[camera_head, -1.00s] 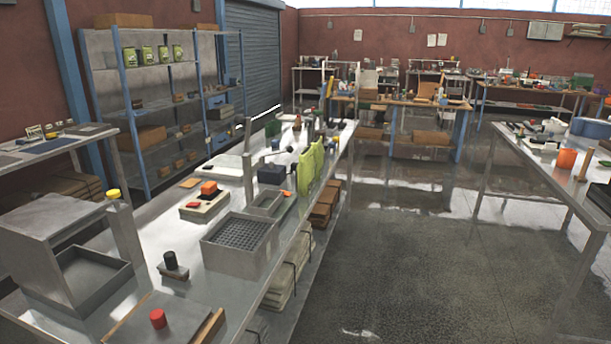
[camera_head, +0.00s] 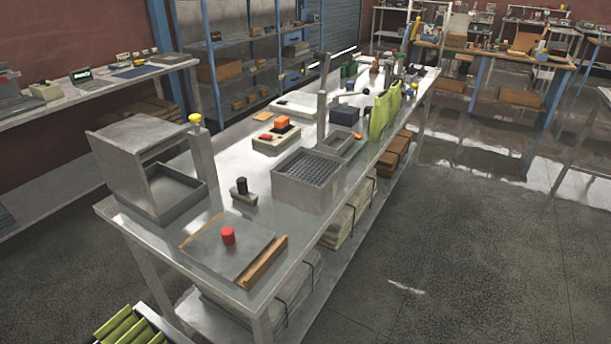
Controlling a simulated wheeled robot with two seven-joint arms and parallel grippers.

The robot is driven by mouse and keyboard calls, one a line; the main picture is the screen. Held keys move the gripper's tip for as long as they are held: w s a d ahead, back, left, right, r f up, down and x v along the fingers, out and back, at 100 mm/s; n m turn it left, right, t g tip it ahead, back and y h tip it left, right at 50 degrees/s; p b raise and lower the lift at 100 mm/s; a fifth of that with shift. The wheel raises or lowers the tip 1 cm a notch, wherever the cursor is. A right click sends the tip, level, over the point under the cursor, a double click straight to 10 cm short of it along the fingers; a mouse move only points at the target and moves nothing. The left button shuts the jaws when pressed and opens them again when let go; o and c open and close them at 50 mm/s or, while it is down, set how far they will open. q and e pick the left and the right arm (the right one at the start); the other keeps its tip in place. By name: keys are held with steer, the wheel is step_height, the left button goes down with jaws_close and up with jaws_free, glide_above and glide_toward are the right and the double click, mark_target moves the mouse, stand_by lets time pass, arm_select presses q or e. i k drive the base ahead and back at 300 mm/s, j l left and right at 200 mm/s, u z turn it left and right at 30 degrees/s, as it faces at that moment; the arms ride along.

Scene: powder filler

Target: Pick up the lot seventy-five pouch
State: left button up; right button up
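Several yellow-green items (camera_head: 128,327), which may be pouches, stand in a light-rimmed crate (camera_head: 160,318) at the bottom left, cut off by the picture's edge. No lot marking can be read on them, so I cannot tell which is lot seventy-five. Two yellow-green cloth-like pieces (camera_head: 380,119) show at the right edge of the long metal bench (camera_head: 222,202). Neither of my grippers is in view.
The bench holds a grey box-like machine (camera_head: 135,150), a deep grey tray with a grid (camera_head: 310,180), a flat plate with a red knob (camera_head: 228,236) and small tools. A side table (camera_head: 60,97) stands at left. The floor (camera_head: 450,260) at right is clear.

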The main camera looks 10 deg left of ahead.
mark_target(379, 116)
steer(key=i+u, duration=0.15)
steer(key=u, duration=0.4)
steer(key=i+l+u, duration=0.15)
steer(key=i+l, duration=0.15)
steer(key=i+l+u, duration=0.15)
steer(key=l, duration=0.25)
steer(key=i+l+u, duration=0.2)
steer(key=i+l, duration=0.15)
steer(key=i+l+u, duration=0.15)
steer(key=l, duration=0.3)
steer(key=i, duration=0.05)
